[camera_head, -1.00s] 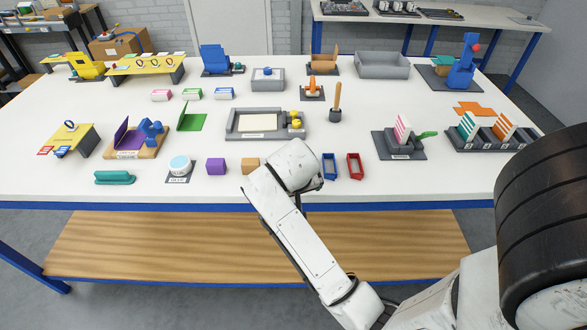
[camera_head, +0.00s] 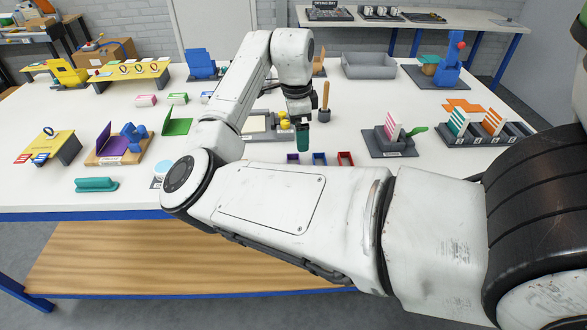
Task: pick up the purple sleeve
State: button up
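The purple sleeve (camera_head: 293,158) lies on the white table, a small open-topped frame at the left end of a row. The blue sleeve (camera_head: 319,158) and the red sleeve (camera_head: 346,158) stand to its right. My gripper (camera_head: 302,149) points down just above and behind the purple sleeve, slightly to its right, apart from it. A dark green part shows at its tip; I cannot tell whether this is its fingers or something between them. My forearm crosses just in front of the sleeves and hides part of the table.
A wooden-handled tool (camera_head: 325,102) stands upright just behind and right of my gripper. The grey tray (camera_head: 258,137) lies behind it to the left. The grey card holder (camera_head: 390,145) with a green handle stands right of the sleeves. Table between the sleeves and holder is clear.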

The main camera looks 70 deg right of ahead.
aim_at(292, 158)
jog(key=shift+m+y, duration=0.5)
jog(key=shift+y, duration=0.1)
jog(key=f, duration=0.3)
jog(key=w+f+p, duration=0.1)
jog(key=f, duration=0.2)
jog(key=a+f, duration=0.1)
jog(key=f, duration=0.3)
jog(key=shift+w+a+f+p, duration=0.1)
jog(key=shift+w+p, duration=0.15)
jog(key=shift+p, duration=0.15)
jog(key=c, duration=0.5)
jog(key=shift+c, duration=0.2)
jog(key=shift+r, duration=0.2)
